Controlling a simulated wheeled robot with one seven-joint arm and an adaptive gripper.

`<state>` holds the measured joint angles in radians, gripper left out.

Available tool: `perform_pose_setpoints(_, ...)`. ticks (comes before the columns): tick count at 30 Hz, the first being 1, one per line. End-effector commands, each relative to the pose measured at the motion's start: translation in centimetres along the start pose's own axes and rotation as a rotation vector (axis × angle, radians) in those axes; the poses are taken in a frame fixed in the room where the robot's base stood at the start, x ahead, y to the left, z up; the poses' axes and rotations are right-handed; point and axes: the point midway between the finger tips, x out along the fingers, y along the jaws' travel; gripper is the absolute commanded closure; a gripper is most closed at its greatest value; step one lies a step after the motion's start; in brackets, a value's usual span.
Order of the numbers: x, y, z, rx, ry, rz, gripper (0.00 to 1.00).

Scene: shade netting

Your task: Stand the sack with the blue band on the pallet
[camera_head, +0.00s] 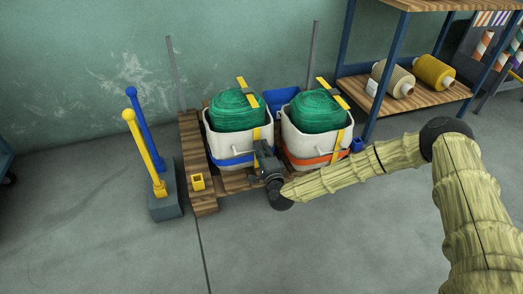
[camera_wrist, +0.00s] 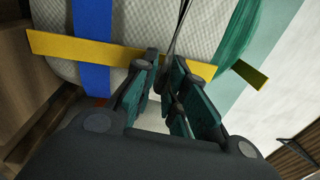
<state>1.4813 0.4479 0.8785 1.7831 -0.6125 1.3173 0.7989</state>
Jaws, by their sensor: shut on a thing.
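The sack with the blue band (camera_head: 222,144) is pale, with green netting bulging from its top, a blue band low down and a yellow strap. It looks upright at the pallet (camera_head: 190,143), left of the orange-banded sack; whether its base touches the boards is hidden. My gripper (camera_head: 261,151) is at its right front side. In the wrist view, the fingers of my gripper (camera_wrist: 165,64) are close together at the blue-banded sack's side (camera_wrist: 130,22), by the yellow strap (camera_wrist: 60,46). The exact part gripped is unclear.
The orange-banded sack (camera_head: 302,145) stands close to the right, also with green netting. Blue and yellow posts (camera_head: 145,145) on a grey base stand left of the pallet. A wooden shelf (camera_head: 425,97) with thread spools is at the right. Floor at the left front is clear.

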Motion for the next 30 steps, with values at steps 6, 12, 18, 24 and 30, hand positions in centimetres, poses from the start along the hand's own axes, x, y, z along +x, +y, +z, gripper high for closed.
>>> perform_pose_setpoints(6, -0.1, 0.3, 0.0, -0.001, -0.001, 0.006, 0.66)
perform_pose_setpoints(12, -0.2, 0.4, 0.0, -0.001, -0.001, 0.007, 0.66)
perform_pose_setpoints(18, -0.4, 0.4, 0.0, -0.001, -0.001, 0.008, 0.66)
perform_pose_setpoints(24, -2.5, 0.2, 0.0, -0.001, -0.002, 0.011, 0.66)
perform_pose_setpoints(30, -6.1, -0.1, 0.0, 0.000, -0.001, 0.009, 0.66)
